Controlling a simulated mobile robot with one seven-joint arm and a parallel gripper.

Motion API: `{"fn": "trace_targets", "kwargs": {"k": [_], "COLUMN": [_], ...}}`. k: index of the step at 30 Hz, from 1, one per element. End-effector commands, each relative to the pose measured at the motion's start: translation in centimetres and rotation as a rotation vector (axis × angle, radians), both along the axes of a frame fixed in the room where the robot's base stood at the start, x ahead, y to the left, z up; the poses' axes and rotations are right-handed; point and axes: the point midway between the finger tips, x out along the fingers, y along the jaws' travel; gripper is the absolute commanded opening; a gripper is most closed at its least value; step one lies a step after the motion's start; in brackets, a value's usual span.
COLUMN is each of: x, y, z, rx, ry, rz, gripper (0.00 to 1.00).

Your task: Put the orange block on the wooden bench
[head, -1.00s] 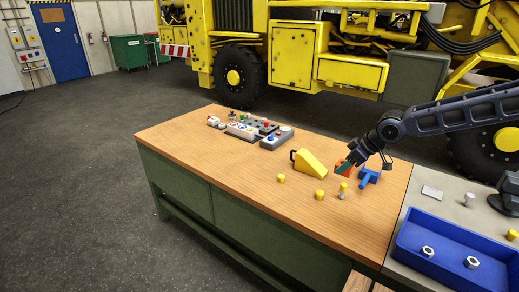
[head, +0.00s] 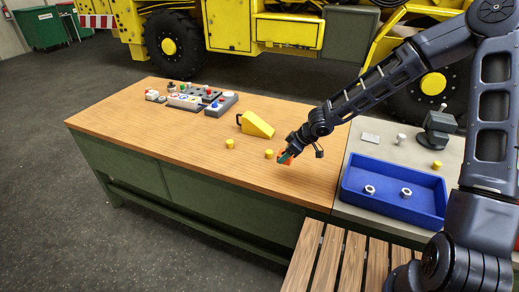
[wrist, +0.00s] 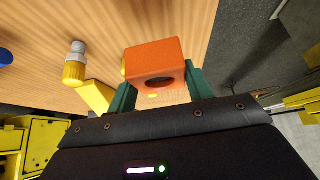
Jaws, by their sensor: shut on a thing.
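The orange block (wrist: 155,62) has a dark round hole in its face and sits between the green fingers of my gripper (wrist: 160,88) in the wrist view. My gripper is shut on it. In the head view my gripper (head: 286,158) holds the orange block (head: 284,155) over the front right part of the wood-topped workbench, partly hidden by the fingers. The wooden bench (head: 327,262), with slatted top, stands at the bottom right of the head view, in front of the workbench and lower than it. Its top shows no objects on the visible slats.
The workbench (head: 150,117) carries a yellow wedge (head: 258,125), yellow pegs (head: 230,143) and control boxes (head: 220,104). A grey table with a blue tray (head: 385,207) holding nuts adjoins it on the right. A yellow vehicle (head: 290,32) stands behind.

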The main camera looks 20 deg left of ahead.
Motion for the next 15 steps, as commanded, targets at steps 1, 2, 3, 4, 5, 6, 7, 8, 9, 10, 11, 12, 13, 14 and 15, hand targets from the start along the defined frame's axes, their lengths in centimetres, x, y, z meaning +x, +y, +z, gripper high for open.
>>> {"fn": "trace_targets", "kwargs": {"k": [1, 2, 3, 4, 5, 6, 7, 8, 9, 10, 11, 12, 13, 14, 15], "x": [0.0, 0.0, -0.1, -0.1, -0.1, 0.0, 0.0, -0.1, -0.1, -0.1, -0.1, -0.1, -0.2, -0.2, -0.3], "y": [0.0, 0.0, 0.1, 0.1, 0.1, 0.1, 0.1, 0.1, 0.1, 0.1, 0.0, 0.0, 0.1, 0.1, 0.1], "z": [-0.3, -0.4, -0.7, -0.9, -1.1, -1.3, -1.5, -1.7, -1.9, -2.1, -2.3, -2.5, -2.6, -2.7, -2.9], "rx": [0.0, 0.0, 0.0, 0.001, 0.0, 0.0, 0.0, 0.0, 0.0, -0.001, -0.001, -0.001, -0.002, -0.003, -0.005], "ry": [-0.002, -0.001, -0.002, -0.002, -0.002, -0.002, -0.002, -0.002, -0.002, -0.001, -0.001, 0.0, 0.0, 0.002, 0.004], "rz": [0.003, 0.002, 0.003, 0.003, 0.003, 0.003, 0.003, 0.003, 0.003, 0.003, 0.004, 0.004, 0.005, 0.006, 0.007], "gripper": [0.2, 0.2, 0.2, 0.2, 0.2, 0.2, 0.2, 0.2, 0.2, 0.2, 0.2, 0.2, 0.2, 0.2, 0.2]}}
